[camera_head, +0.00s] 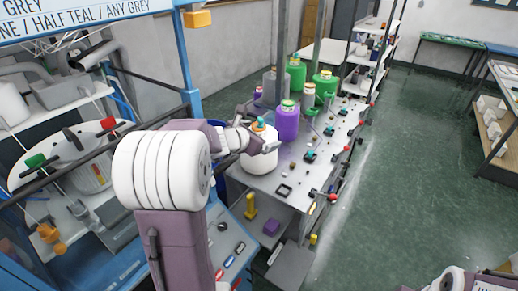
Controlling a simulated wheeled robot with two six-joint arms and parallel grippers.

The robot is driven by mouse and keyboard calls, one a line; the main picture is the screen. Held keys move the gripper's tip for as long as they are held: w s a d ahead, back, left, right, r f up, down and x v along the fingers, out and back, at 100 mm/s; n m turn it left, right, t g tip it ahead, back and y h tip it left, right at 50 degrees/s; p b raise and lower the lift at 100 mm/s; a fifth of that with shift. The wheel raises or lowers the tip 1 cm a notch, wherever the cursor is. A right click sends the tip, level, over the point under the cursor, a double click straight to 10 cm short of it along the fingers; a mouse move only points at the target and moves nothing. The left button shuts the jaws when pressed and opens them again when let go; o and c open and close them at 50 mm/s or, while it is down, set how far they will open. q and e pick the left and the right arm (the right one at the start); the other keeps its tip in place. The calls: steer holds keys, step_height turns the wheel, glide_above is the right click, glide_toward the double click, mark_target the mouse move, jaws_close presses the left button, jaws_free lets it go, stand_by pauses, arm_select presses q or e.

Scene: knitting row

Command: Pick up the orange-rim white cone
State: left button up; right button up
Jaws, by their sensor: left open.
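The white cone (257,164) stands at the near end of the grey table, with a small orange and teal top showing above my gripper. My left gripper (267,146) is open at the upper part of this cone, its fingers reaching in from the left. The gripper and wrist hide part of the cone's upper side, and I cannot tell whether the fingers touch it.
A purple cone (286,125) stands just behind the white one, with grey and green cones (325,84) farther back. Small coloured parts lie along the grey table's right side (284,191). The green floor (420,150) to the right is clear.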

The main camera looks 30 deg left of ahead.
arm_select(q)
steer(key=shift+w+a+f, duration=0.1)
steer(key=shift+w+f, duration=0.2)
steer(key=shift+w, duration=0.35)
steer(key=shift+s, duration=0.1)
steer(key=c, duration=1.2)
steer(key=shift+r, duration=0.1)
steer(key=c, duration=0.6)
step_height(320, 180, up, 10)
steer(key=p, duration=0.4)
steer(key=shift+p, duration=0.35)
step_height(320, 180, up, 12)
steer(key=p, duration=1.1)
steer(key=shift+c, duration=0.2)
steer(key=shift+r+p, duration=0.65)
steer(key=shift+r, duration=0.35)
